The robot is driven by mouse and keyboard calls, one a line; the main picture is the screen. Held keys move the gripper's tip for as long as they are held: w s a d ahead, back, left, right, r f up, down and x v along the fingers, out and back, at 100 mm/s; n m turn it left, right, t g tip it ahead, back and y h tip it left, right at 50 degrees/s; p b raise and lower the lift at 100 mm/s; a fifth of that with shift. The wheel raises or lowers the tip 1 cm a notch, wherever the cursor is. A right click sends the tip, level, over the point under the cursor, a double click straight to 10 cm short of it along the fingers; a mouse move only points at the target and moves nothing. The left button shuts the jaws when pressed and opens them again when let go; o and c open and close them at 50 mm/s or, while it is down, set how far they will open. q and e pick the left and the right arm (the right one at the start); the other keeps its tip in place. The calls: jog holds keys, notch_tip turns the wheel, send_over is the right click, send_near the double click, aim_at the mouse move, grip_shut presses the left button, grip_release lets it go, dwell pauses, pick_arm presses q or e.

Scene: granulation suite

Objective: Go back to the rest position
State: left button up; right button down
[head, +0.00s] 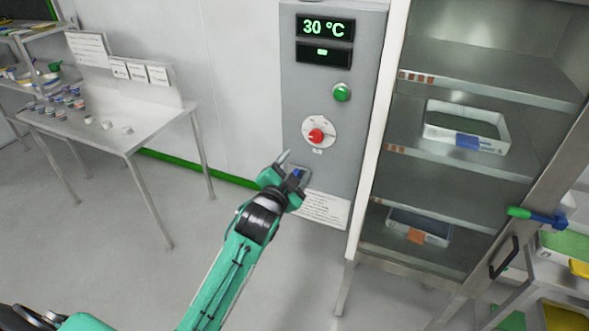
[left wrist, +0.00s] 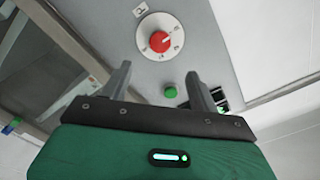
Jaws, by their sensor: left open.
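My left gripper (head: 293,168) is open and empty in front of the lower part of the grey control panel (head: 338,170). Its two fingers also show in the left wrist view (left wrist: 160,88), spread apart with nothing between them. The panel carries a red knob on a white dial (head: 316,136), just above and right of the gripper, and a green button (head: 341,92). The dial also shows in the left wrist view (left wrist: 160,40), beyond the fingertips. A display (head: 325,28) reads 30 °C. My right gripper is not in view.
A cabinet (head: 470,75) with shelves stands right of the panel, holding a white tray (head: 430,131) and a lower tray (head: 393,226). Its door (head: 545,165) has a black handle (head: 504,257). A steel table (head: 120,140) with small containers stands left. Floor between is clear.

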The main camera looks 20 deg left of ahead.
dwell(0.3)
pick_arm(q)
notch_tip(320, 180, down, 22)
jog(key=n+g, duration=0.1)
jog(key=g, duration=0.3)
jog(key=s+f+n+g, duration=0.15)
jog(key=s+f, duration=0.35)
jog(key=f, duration=0.7)
jog(key=s+f+n+g, duration=0.1)
jog(key=s+f+g, duration=0.2)
jog(key=s+f, duration=0.55)
jog(key=s+a+f+n+g, duration=0.2)
jog(key=s+f+g, duration=0.4)
jog(key=s+f, duration=2.05)
jog(key=s+a+f+n+g, duration=0.1)
jog(key=s+f+g, duration=0.1)
jog(key=s, duration=1.4)
jog(key=shift+f+y, duration=0.3)
jog(key=shift+f, duration=0.15)
jog(key=shift+a+g, duration=0.1)
jog(key=shift+g, duration=0.15)
